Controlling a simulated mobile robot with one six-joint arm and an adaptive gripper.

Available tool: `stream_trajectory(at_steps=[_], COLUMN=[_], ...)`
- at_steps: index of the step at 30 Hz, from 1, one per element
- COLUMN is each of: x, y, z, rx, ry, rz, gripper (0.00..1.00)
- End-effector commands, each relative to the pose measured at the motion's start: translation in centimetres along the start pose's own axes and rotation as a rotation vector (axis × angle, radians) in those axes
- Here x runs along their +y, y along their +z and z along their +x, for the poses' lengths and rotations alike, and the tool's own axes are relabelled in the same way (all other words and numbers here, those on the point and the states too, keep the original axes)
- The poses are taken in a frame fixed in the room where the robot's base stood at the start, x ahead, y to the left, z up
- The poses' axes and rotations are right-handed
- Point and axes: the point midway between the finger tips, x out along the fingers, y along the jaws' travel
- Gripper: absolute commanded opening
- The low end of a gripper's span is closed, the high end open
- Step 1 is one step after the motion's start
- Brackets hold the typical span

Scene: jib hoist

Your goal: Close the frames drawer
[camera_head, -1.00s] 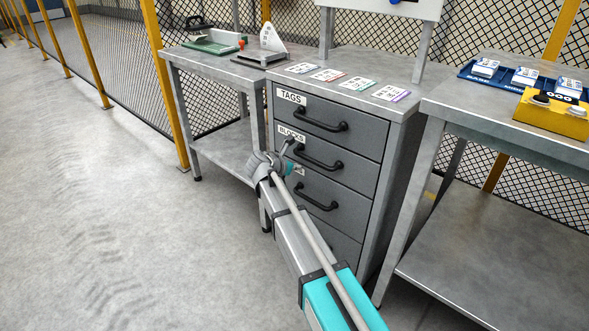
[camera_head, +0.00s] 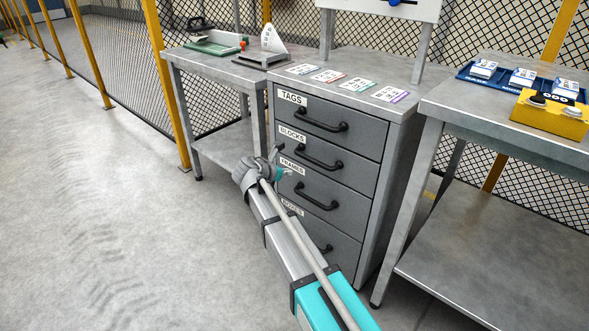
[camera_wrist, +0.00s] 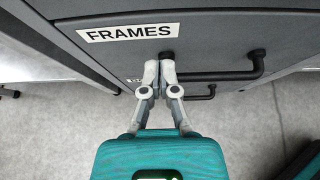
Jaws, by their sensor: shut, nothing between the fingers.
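The frames drawer (camera_head: 345,190) is the third one down in a grey cabinet, with a FRAMES label and a black bar handle (camera_head: 316,197). Its front looks about level with the drawers around it; a small gap cannot be ruled out. In the wrist view the FRAMES label (camera_wrist: 130,33) and the handle (camera_wrist: 225,76) are close ahead. My gripper (camera_wrist: 160,64) is shut and empty, its fingertips together at the handle's left mount. Whether they touch the front cannot be told. In the head view my gripper (camera_head: 277,153) is at the left edge of the drawer front.
The tags drawer (camera_head: 365,132) and blocks drawer (camera_head: 357,170) are above, and the boxes drawer (camera_head: 345,243) is below; all look shut. A side table (camera_head: 222,62) stands left and a bench (camera_head: 450,107) right. The floor (camera_head: 120,220) at left is clear.

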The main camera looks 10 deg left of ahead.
Motion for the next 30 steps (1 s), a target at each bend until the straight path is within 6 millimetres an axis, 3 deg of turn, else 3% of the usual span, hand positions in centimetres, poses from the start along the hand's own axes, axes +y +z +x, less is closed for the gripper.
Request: stream_trajectory(at_steps=[1, 6, 13, 20, 30], x=[-0.1, -0.1, 0.0, 0.0, 0.0], y=[0.4, 0.4, 0.3, 0.1, 0.1], z=[-1.4, -4.3, -7.3, -8.6, -8.7], rx=[0.0, 0.001, 0.002, 0.002, 0.002], ry=[0.002, 0.003, 0.001, 0.0, -0.001], rz=[-0.002, -0.001, -0.001, 0.001, 0.001], gripper=[0.0, 0.0, 0.0, 0.0, 0.0])
